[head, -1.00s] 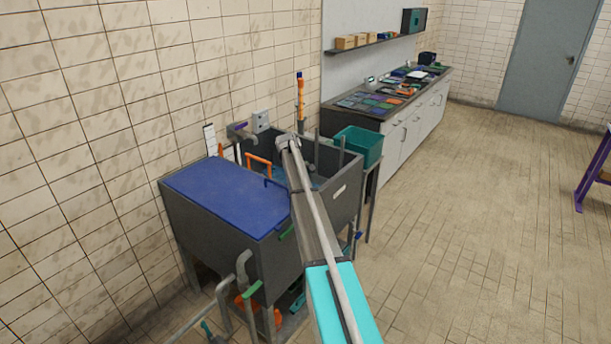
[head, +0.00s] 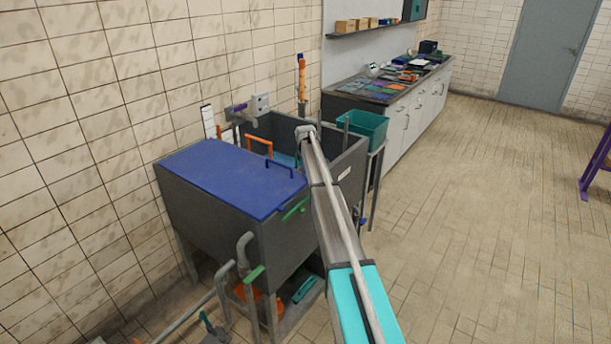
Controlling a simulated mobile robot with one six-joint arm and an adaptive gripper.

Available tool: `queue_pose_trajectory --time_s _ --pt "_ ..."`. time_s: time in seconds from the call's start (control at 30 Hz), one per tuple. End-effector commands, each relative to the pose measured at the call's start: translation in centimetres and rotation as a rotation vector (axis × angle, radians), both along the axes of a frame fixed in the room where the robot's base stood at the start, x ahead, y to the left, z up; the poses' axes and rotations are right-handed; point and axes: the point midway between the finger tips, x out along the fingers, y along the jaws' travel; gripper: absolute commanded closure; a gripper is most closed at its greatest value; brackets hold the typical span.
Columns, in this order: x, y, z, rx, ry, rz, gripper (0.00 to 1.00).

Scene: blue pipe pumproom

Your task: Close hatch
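The hatch is likely the blue lid (head: 222,180) on the grey tank. It lies flat over the tank's left part, and I see no gap under its near edge. A thin dark blue handle (head: 280,172) stands up near the lid's right end. The tank's right part (head: 345,165) is open at the top. My arm reaches up from the bottom to a joint over this open part, right of the lid and apart from the handle in the picture. My gripper does not show, so its state and any contact are hidden.
An orange pipe handle (head: 259,143) stands behind the lid. A green lever (head: 294,209) sits at the tank's front right corner. Pipes (head: 225,290) run below. A teal bin (head: 364,130) and a long counter (head: 395,87) stand beyond.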

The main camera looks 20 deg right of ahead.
Motion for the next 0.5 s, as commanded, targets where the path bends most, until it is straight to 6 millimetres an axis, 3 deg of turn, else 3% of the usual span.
queue_pose_trajectory --time_s 0.5 --pt "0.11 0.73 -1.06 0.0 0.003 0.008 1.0"
